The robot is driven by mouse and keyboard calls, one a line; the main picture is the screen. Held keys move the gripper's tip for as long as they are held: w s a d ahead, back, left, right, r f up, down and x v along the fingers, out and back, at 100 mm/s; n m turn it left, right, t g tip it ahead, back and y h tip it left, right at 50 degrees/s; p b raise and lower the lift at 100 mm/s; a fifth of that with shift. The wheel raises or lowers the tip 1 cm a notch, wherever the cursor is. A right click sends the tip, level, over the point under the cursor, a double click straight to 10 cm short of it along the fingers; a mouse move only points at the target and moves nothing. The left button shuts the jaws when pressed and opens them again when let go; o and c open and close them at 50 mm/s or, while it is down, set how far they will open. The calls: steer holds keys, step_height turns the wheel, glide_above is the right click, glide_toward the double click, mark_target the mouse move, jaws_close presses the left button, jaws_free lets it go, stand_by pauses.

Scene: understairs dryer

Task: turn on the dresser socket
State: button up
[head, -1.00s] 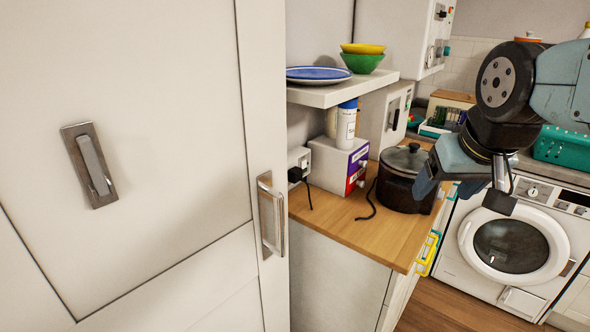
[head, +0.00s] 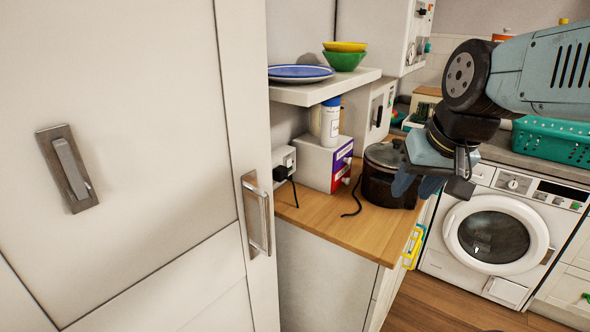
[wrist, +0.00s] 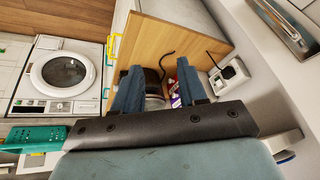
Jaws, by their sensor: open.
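The dresser socket is a white wall box (head: 284,158) above the back left of the wooden counter, with a black plug (head: 281,173) in it. In the wrist view the socket (wrist: 234,72) is to the right of my fingers, beside the wall. Its switch is too small to read. My gripper (head: 432,186) is open and empty, in front of the dark pot at the counter's right side, well right of the socket. In the wrist view its two blue fingers (wrist: 159,68) stand apart with the counter beyond.
The purple-and-white box (head: 325,163) and dark pot (head: 385,178) stand on the counter (head: 335,228). A shelf (head: 322,91) with a plate and bowls overhangs the socket. A tall white door with a handle (head: 257,215) stands close on the left. The washing machine (head: 495,235) is right.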

steer(key=w+a+f+m+g+y, duration=0.1)
steer(key=a, duration=0.1)
steer(key=w+a+f+m+g+y, duration=0.1)
steer(key=w+a+f+m+y, duration=0.1)
steer(key=w+a+f+m+g+y, duration=0.1)
steer(key=w+a+y, duration=0.1)
steer(key=a, duration=0.1)
steer(key=shift+w+a+f+m, duration=0.1)
steer(key=shift+w+f+m, duration=0.1)
steer(key=shift+f+m, duration=0.15)
jaws_close()
steer(key=w+a+f+m+y, duration=0.35)
steer(key=w+m+y, duration=0.2)
steer(key=w, duration=0.25)
steer(key=w+d+f+m+t, duration=0.2)
steer(key=w+f+m+t, duration=0.2)
steer(key=w+m, duration=0.3)
steer(key=w+d+f+m+t+y, duration=0.1)
steer(key=w+d+f+m+t, duration=0.1)
steer(key=w+f+m+t, duration=0.2)
steer(key=w+f+m, duration=0.1)
steer(key=w+m, duration=0.2)
steer(key=w, duration=0.3)
steer(key=shift+w+m, duration=0.2)
steer(key=shift+m, duration=0.1)
steer(key=shift+d+y, duration=0.1)
steer(key=shift+y, duration=0.15)
